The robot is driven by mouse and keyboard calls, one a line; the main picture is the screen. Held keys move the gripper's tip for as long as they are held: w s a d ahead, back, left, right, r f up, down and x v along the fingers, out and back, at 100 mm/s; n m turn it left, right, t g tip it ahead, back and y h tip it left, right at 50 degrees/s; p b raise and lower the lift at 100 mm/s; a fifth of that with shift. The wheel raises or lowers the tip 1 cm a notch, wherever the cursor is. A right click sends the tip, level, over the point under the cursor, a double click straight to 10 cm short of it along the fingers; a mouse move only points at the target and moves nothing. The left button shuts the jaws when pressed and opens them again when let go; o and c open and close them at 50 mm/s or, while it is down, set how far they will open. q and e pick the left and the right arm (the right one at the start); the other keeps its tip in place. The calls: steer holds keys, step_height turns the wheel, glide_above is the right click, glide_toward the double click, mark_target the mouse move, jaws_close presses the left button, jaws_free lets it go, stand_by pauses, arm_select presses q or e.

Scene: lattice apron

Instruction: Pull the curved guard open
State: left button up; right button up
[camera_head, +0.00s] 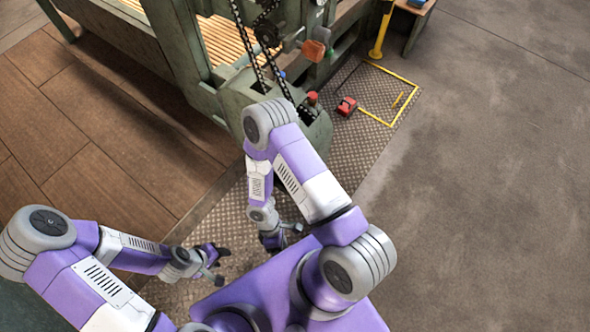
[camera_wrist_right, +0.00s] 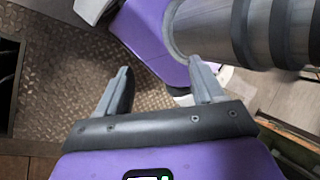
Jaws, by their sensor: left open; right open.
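A green machine (camera_head: 232,98) with dark chains stands at the top of the head view. I cannot tell for sure which of its parts is the curved guard; a green housing (camera_head: 316,136) at its near end is partly covered by my right arm. My left gripper (camera_head: 219,264) is open and empty, low over the floor plate and well short of the machine. My right gripper (camera_head: 285,236) is close to my body, partly hidden by my own arm. In the right wrist view the right gripper (camera_wrist_right: 158,68) is open, with nothing between its fingers.
A red object (camera_head: 346,106) lies on the patterned metal plate (camera_head: 375,130), beside a yellow floor outline (camera_head: 403,106). A yellow post (camera_head: 380,32) stands behind. Brown tiles (camera_head: 100,150) lie left of the plate. The grey floor (camera_head: 480,180) on the right is clear.

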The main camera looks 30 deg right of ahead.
steer(key=w+d+f+n+t+h, duration=0.1)
steer(key=w+d+n+h, duration=0.1)
steer(key=d+n+h, duration=0.35)
steer(key=w+d+f+n+t+h, duration=0.2)
steer(key=w+d+n+h, duration=0.1)
steer(key=d+n+h, duration=0.3)
steer(key=w+r+n+t+h+b, duration=0.1)
steer(key=w+r+n+t+h, duration=0.1)
steer(key=w+n+t, duration=0.4)
steer(key=w+r+n+t+h+b, duration=0.1)
steer(key=w+r+n+t+h, duration=0.2)
steer(key=w+t, duration=0.4)
steer(key=shift+g+y, duration=0.25)
steer(key=shift+g, duration=0.25)
steer(key=x, duration=0.8)
steer(key=shift+w+a+f, duration=0.1)
steer(key=shift+w+f, duration=0.05)
steer(key=shift+w, duration=0.1)
jaws_close()
